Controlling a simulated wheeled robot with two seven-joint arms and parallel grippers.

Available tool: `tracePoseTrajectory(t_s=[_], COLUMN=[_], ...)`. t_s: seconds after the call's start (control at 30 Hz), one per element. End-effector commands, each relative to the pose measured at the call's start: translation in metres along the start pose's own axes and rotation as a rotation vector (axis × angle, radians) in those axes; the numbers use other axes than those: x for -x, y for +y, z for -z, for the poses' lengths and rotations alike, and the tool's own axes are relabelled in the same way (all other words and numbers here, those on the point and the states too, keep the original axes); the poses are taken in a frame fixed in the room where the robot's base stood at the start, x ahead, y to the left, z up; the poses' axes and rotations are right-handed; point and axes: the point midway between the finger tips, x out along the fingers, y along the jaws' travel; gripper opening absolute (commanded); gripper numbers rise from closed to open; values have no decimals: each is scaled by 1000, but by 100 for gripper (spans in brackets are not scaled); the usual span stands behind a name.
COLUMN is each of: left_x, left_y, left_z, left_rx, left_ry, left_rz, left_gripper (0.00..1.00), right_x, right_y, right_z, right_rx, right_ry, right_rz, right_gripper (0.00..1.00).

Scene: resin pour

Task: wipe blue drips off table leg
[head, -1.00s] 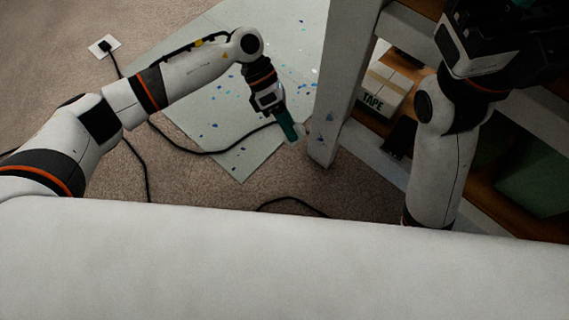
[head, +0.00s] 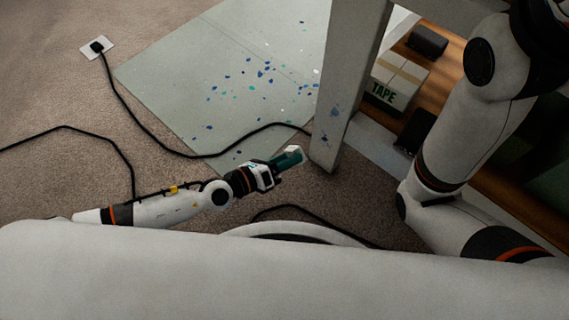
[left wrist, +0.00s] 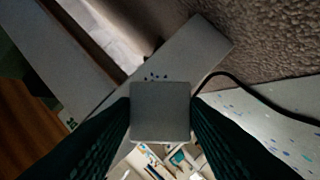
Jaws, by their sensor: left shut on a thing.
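The pale table leg (head: 349,80) stands right of centre in the head view, with blue drips (head: 333,113) on its lower part. My left gripper (head: 287,160) is low, just left of the leg's foot. Its teal fingers are shut on a pale block (head: 295,153), perhaps a sponge. The block looks apart from the leg. In the left wrist view the grey block (left wrist: 160,112) sits between the fingers. Behind it the leg (left wrist: 205,45) runs diagonally, with drips (left wrist: 155,76) just past the block's edge. My right gripper is out of view.
A paint-spotted sheet (head: 190,75) covers the carpet left of the leg. A black cable (head: 200,155) crosses the floor from a wall-type socket plate (head: 97,47). A TAPE box (head: 397,80) and a dark object (head: 427,41) are on the wooden shelf at right.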

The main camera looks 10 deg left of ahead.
Motion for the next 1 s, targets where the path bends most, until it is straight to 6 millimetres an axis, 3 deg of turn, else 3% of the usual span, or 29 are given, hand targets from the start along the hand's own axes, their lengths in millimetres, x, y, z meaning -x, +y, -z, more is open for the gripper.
tracePoseTrajectory(t_s=[0.23,0.7,1.0], left_x=[-4,-46,-56], left_y=[-9,-10,-10], left_z=[-3,12,15], left_rx=[2,0,1], left_ry=[60,57,56], left_rz=[16,15,16], left_gripper=[22,22,22], right_x=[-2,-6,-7], right_y=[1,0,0], right_z=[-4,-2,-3], right_rx=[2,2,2], right_ry=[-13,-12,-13], right_rz=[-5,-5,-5], right_gripper=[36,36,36])
